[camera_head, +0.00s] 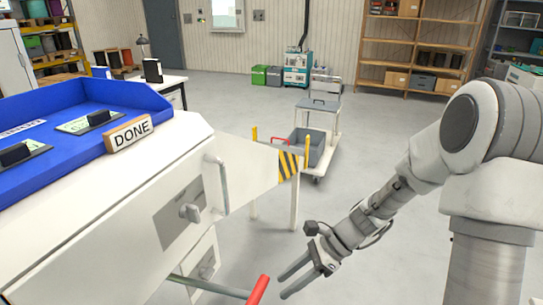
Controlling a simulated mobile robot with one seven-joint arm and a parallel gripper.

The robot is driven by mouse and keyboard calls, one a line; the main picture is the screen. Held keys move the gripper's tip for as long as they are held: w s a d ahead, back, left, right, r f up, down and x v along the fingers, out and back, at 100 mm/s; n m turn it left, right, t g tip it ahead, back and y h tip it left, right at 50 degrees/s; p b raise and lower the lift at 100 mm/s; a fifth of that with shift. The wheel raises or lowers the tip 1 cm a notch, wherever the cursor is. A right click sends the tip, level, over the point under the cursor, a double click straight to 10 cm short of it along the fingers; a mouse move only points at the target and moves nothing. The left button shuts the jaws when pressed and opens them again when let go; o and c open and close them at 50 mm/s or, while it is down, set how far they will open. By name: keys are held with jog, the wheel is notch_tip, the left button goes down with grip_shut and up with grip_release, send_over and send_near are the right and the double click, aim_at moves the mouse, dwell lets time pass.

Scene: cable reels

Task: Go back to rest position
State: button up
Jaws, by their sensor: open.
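My gripper (297,274) is in the lower middle of the head view, at the end of my arm, which reaches down and to the left from the right side. Its two fingers are apart and nothing shows between them. It hangs over the grey floor, to the right of the white workbench (120,235) and apart from it. A red-ended handle (259,290) shows close to the left of the fingers; I cannot tell the exact gap.
A blue tray (95,85) with a DONE sign (128,133) tops the bench. A trolley with a grey bin (312,145) stands beyond. Shelves (415,45) line the back. Open floor lies behind my arm.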

jog(key=s+d+r+n+t+h, duration=0.45)
jog(key=s+r+n, duration=0.25)
jog(key=r+n, duration=0.25)
jog(key=s+d+r+n+t+h, duration=0.3)
jog(key=s+d+r+n+h, duration=0.25)
jog(key=r+n, duration=0.4)
notch_tip(320, 180, up, 11)
jog(key=m+y+p, duration=0.1)
jog(key=p, duration=0.8)
jog(key=shift+s+r+p, duration=0.2)
jog(key=shift+s+p, duration=0.15)
jog(key=shift+p, duration=0.05)
jog(key=shift+a, duration=0.2)
